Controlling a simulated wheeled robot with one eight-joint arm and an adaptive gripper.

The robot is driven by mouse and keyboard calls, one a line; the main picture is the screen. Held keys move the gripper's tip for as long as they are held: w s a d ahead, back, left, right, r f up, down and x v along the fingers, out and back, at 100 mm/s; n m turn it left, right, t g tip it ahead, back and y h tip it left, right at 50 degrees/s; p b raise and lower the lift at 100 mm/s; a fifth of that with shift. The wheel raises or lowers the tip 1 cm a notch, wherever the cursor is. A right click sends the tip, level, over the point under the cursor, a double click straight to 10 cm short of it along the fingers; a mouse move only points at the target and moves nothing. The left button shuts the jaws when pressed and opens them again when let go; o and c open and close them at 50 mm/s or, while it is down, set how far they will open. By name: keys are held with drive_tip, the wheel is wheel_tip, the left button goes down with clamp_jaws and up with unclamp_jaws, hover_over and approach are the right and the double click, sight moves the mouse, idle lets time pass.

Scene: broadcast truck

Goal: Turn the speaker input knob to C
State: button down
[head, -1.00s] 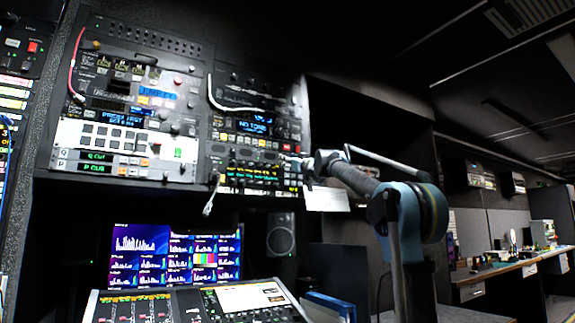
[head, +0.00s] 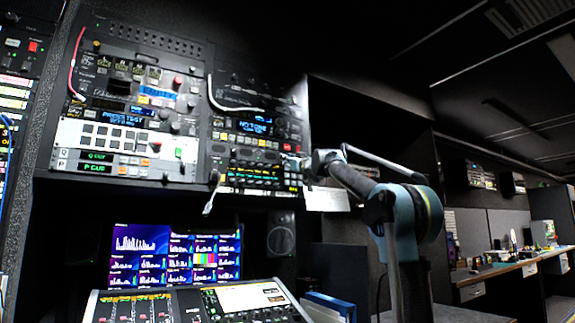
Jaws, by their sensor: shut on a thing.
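My gripper (head: 303,166) is up against the right edge of the dark rack unit (head: 252,152), beside its lower display (head: 256,173). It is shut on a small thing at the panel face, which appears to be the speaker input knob. The knob and its letter marks are hidden behind my gripper and too small to read, so its setting cannot be told. My arm reaches in from the lower right.
A white cable (head: 232,104) loops over the upper panel, and another cable end (head: 210,204) hangs below the rack. A monitor (head: 176,255) and a mixing console (head: 200,305) stand below. A desk (head: 505,266) runs along the right.

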drive_tip(key=shift+m, duration=0.4)
drive_tip(key=shift+s+a+r+m+t+h, duration=0.15)
drive_tip(key=shift+m+h, duration=1.4)
drive_tip(key=shift+m, duration=2.1)
drive_tip(key=shift+s+a+r+m+t+h, duration=0.15)
drive_tip(key=shift+m+h, duration=1.45)
drive_tip(key=shift+m, duration=2)
drive_tip(key=shift+s+a+r+m+h, duration=0.15)
drive_tip(key=shift+m+h, duration=1.4)
drive_tip(key=shift+m, duration=2.1)
drive_tip(key=shift+w+m, duration=0.15)
drive_tip(key=shift+m, duration=0.15)
drive_tip(key=shift+d, duration=0.1)
drive_tip(key=c, duration=1.4)
unclamp_jaws()
drive_tip(key=shift+w, duration=0.1)
